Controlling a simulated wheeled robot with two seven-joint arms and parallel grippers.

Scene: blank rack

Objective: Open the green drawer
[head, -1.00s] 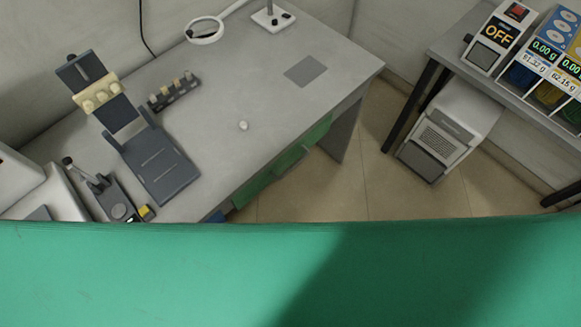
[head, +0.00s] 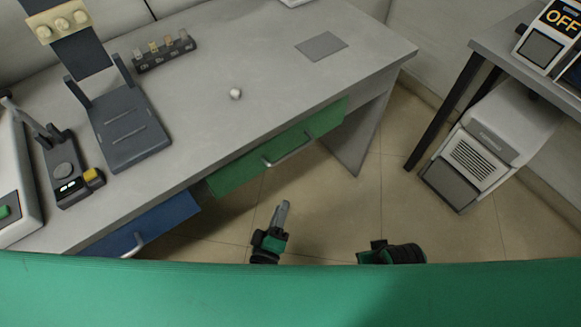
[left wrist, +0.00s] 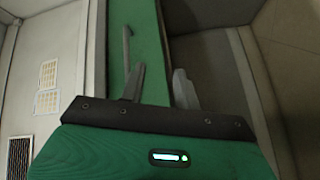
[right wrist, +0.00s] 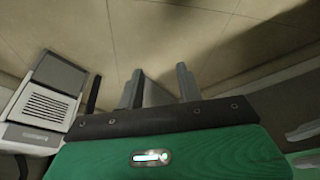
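The green drawer (head: 235,176) sits under the front edge of the grey desk, and its front looks closed. Its silver bar handle (head: 288,153) is on the front face. In the left wrist view the green front (left wrist: 148,40) and the handle (left wrist: 126,48) show just beyond the fingers, with the handle left of the gap. My left gripper (head: 281,212) is in front of and below the drawer, apart from the handle; its fingers stand apart and empty (left wrist: 160,80). My right gripper (head: 376,246) is further right, only partly visible; its wrist view shows empty, spread fingers (right wrist: 160,82).
A blue drawer (head: 150,224) with a handle is left of the green one. The desk (head: 200,100) carries a dark stand (head: 125,120), a vial rack (head: 165,52) and a small white round item (head: 235,94). A grey-white machine (head: 490,150) stands at right. Floor between is clear.

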